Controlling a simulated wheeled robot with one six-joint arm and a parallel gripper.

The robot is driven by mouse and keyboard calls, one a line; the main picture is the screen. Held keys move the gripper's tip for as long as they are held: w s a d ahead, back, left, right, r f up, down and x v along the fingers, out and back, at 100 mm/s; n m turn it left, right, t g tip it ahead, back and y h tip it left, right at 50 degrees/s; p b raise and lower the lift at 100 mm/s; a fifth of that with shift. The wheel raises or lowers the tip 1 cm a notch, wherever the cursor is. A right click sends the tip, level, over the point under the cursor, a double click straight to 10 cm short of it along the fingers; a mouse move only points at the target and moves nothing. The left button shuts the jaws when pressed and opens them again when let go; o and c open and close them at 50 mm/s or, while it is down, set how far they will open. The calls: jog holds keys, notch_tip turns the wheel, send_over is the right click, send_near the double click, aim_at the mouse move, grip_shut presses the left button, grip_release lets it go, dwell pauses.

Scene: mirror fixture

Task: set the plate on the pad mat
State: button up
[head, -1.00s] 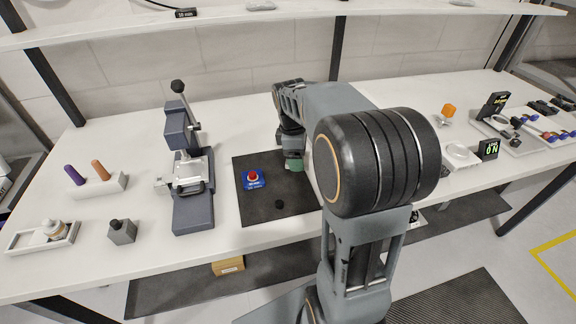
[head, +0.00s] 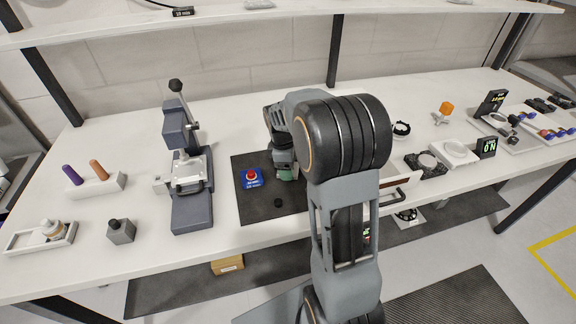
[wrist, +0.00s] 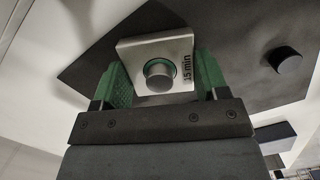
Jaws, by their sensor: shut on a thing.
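The plate (wrist: 136,52) is a square silver piece with a round knob in its middle and "15 min" on its right edge. In the wrist view it sits between the green fingers of my gripper (wrist: 162,80), which is shut on it. The dark pad mat (head: 261,207) lies on the white bench in the head view. It also shows behind the plate in the wrist view (wrist: 235,75). My gripper (head: 285,163) is over the mat's back right part in the head view, where my arm hides the plate. I cannot tell whether the plate touches the mat.
A lever press (head: 190,190) stands left of the mat.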

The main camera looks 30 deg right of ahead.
jog(key=o, duration=0.5)
jog(key=shift+f, duration=0.2)
jog(key=o, duration=0.5)
jog(key=shift+r, duration=0.1)
notch_tip(320, 180, up, 12)
jog(key=a, duration=0.1)
jog(key=s+a+f+m+t, duration=0.1)
jog(key=s+a+m, duration=0.2)
jog(key=s, duration=0.2)
jog(key=s+a+f+m+t+y, duration=0.1)
jog(key=s+a+m+t, duration=0.1)
jog(key=s+a+m, duration=0.1)
jog(key=s+a+f+m+t, duration=0.1)
jog(key=s+a+m, duration=0.2)
jog(key=s+m, duration=0.2)
jog(key=shift+s+a+f+p, duration=0.1)
jog(key=shift+s+f+p, duration=0.05)
jog(key=shift+s, duration=0.65)
jog(key=shift+s+a+f+p, duration=0.1)
jog(key=shift+s+f+p, duration=0.05)
jog(key=shift+s, duration=0.65)
